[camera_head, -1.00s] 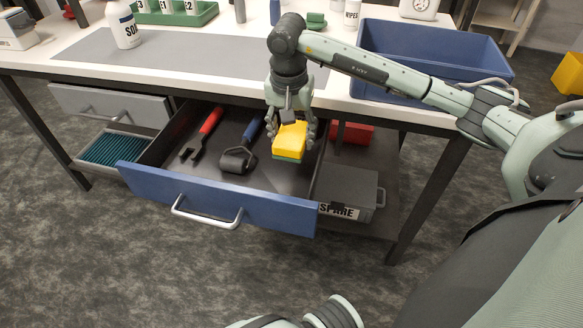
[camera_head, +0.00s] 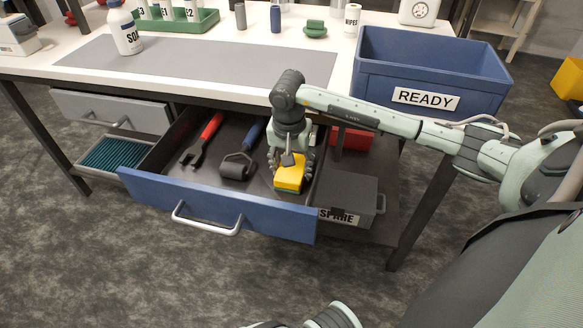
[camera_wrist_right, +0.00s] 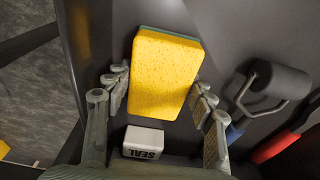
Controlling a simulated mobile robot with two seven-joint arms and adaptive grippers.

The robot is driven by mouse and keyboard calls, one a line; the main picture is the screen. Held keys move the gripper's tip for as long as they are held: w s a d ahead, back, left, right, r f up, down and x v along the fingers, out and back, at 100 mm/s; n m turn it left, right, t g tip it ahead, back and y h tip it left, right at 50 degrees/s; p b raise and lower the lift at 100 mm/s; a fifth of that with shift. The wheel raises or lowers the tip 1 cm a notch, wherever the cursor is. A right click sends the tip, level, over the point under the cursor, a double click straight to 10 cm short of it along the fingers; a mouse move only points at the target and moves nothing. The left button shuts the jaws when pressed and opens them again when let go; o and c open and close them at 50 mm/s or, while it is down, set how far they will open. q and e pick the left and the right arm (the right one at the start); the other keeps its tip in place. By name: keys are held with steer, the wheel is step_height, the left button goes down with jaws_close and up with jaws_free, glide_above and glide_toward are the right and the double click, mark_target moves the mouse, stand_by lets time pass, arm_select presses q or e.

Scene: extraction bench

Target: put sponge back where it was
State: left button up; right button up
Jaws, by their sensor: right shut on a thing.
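The sponge (camera_head: 289,175), yellow with a green layer, is at the right end of the open blue-fronted drawer (camera_head: 215,205). My right gripper (camera_head: 290,164) points down from above and is shut on the sponge. In the right wrist view the sponge (camera_wrist_right: 163,75) sits between the fingers of my right gripper (camera_wrist_right: 160,90), low over the dark drawer floor. I cannot tell whether it touches the floor. A white block marked SEAL (camera_wrist_right: 143,142) lies in the drawer beside the sponge.
A red-handled tool (camera_head: 203,140) and a blue-handled roller (camera_head: 240,160) lie in the drawer left of the sponge. A grey SPARE box (camera_head: 350,195) stands on the shelf to the right. A blue READY bin (camera_head: 478,100) and a soap bottle (camera_head: 125,35) stand on the bench.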

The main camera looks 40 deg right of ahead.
mark_target(290, 171)
steer(key=o, duration=0.8)
steer(key=shift+c, duration=0.2)
arm_select(q)
steer(key=shift+w+r, duration=0.25)
steer(key=shift+r, duration=0.25)
arm_select(e)
steer(key=shift+o, duration=0.4)
steer(key=shift+r, duration=0.2)
step_height(290, 171, up, 2)
steer(key=shift+a+r, duration=0.1)
steer(key=shift+r, duration=0.1)
arm_select(q)
steer(key=shift+r, duration=0.3)
arm_select(e)
step_height(290, 171, up, 9)
steer(key=shift+s+a+r, duration=0.2)
steer(key=shift+s+a, duration=0.25)
arm_select(q)
steer(key=shift+s, duration=0.1)
